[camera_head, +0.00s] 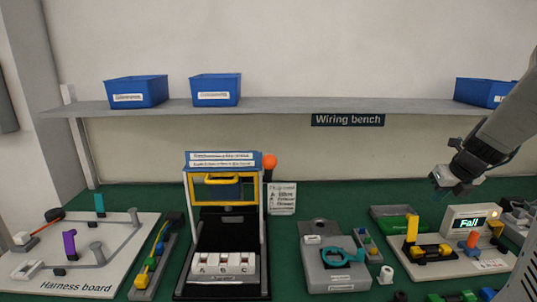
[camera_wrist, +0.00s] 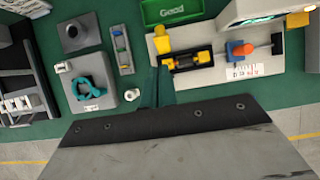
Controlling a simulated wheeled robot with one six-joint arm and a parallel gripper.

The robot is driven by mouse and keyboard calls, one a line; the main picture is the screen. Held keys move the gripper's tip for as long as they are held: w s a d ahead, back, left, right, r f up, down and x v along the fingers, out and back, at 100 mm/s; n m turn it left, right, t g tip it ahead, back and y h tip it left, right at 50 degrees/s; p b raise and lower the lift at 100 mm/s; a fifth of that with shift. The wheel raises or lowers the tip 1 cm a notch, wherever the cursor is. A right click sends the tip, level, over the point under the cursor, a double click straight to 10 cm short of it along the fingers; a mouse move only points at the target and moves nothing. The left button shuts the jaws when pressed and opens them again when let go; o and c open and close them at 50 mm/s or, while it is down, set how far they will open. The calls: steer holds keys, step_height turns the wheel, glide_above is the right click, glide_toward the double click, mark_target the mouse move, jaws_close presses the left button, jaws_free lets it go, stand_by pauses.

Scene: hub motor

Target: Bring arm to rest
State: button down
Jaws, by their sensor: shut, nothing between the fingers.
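My arm reaches in from the right edge in the head view, raised above the bench. My gripper (camera_head: 438,183) hangs in the air left of and above the tester with the lit "Fail" screen (camera_head: 466,222). It is shut and empty. In the wrist view the gripper's fingers (camera_wrist: 157,78) are together over the green bench, between the grey block with the teal clamp (camera_wrist: 90,85) and the tester's fixture plate (camera_wrist: 205,68). The gripper touches nothing that I can see.
A harness board (camera_head: 95,288) lies at the left. A yellow-handled press frame (camera_head: 222,180) marked A, B, C stands centre. A shelf (camera_head: 290,106) with blue bins (camera_head: 137,91) runs along the wall. The wrist view shows a green "Good" tray (camera_wrist: 172,11). Small parts lie at the front right.

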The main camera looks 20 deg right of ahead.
steer(key=s+a+r+m+g, duration=0.1)
steer(key=s+a+m, duration=0.5)
steer(key=a+m, duration=0.5)
steer(key=s+a+r+m+g, duration=0.1)
steer(key=s+a+r+m, duration=0.1)
steer(key=s+a+m, duration=0.5)
steer(key=s+a+r+m+g+y, duration=0.1)
steer(key=s+a+m, duration=0.5)
steer(key=a+m, duration=0.9)
steer(key=shift+s+a+r+g, duration=0.2)
steer(key=shift+s+a+g, duration=0.15)
steer(key=shift+a+g, duration=0.05)
